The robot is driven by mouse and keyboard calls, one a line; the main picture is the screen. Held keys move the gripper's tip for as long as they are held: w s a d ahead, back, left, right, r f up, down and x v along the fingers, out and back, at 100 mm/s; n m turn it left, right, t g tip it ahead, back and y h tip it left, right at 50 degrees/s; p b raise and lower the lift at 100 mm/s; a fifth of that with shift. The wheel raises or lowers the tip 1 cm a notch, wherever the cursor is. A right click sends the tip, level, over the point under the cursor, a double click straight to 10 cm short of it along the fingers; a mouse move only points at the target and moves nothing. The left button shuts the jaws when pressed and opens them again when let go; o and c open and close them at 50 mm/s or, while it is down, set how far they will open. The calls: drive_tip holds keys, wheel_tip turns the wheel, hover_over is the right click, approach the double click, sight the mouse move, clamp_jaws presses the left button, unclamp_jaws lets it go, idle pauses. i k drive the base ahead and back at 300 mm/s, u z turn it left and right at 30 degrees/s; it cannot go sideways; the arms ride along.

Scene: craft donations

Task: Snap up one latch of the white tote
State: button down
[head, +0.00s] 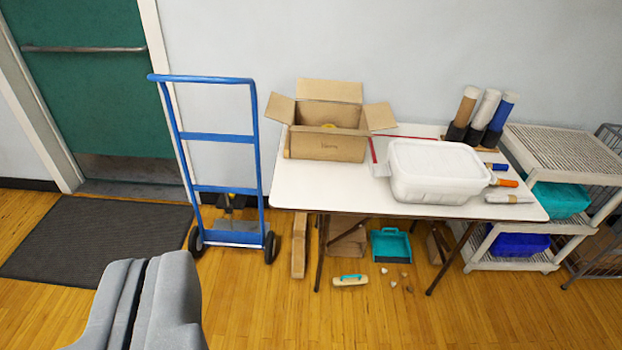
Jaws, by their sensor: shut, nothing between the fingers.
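The white tote (432,176) stands on the right half of the white table (328,189) with its lid on. A small pale tab, perhaps a latch, sticks out at its left end, and another shows at its right end; I cannot tell how either one sits. My gripper (160,275) is at the lower left of the view, above the floor and well apart from the table. Its grey fingers are together and hold nothing.
An open cardboard box (328,146) stands left of the tote. Markers (505,183) and rolled tubes (486,108) lie or stand to its right. A blue hand truck (222,188) stands left of the table. A shelf cart (562,150) is at right. Small litter and a teal dustpan (391,245) lie below.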

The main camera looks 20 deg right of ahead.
sight(375, 169)
drive_tip(key=u, duration=1.05)
drive_tip(key=i, duration=2.55)
drive_tip(key=z, duration=3.4)
drive_tip(key=i, duration=0.25)
drive_tip(key=z, duration=0.55)
